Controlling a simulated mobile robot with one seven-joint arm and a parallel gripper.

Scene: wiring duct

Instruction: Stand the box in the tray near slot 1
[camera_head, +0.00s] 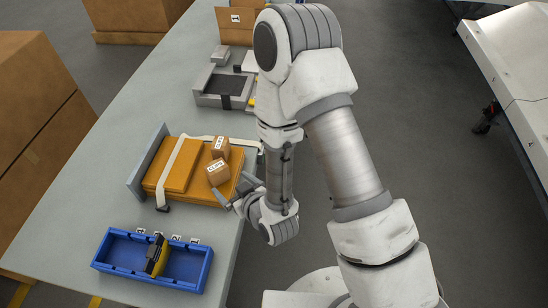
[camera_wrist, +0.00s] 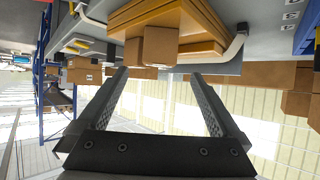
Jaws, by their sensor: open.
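Two small cardboard boxes with white labels stand on an orange padded stack (camera_head: 178,166): a nearer box (camera_head: 218,174) and a farther box (camera_head: 221,148). They also show in the wrist view, a larger one (camera_wrist: 161,45) and a smaller one (camera_wrist: 133,52) beside it. My gripper (camera_head: 233,187) is open and empty at the right edge of the stack, close to the nearer box. In the wrist view the boxes lie beyond its spread fingertips (camera_wrist: 158,74), not between them. The blue tray (camera_head: 118,269) is at the table's near end, with small slot labels (camera_head: 168,236) along its far rim, too small to read surely.
A yellow and black object (camera_head: 157,256) stands in the middle of the tray. A grey fixture (camera_head: 222,88) stands farther back. Bare table (camera_head: 100,205) lies left of the stack.

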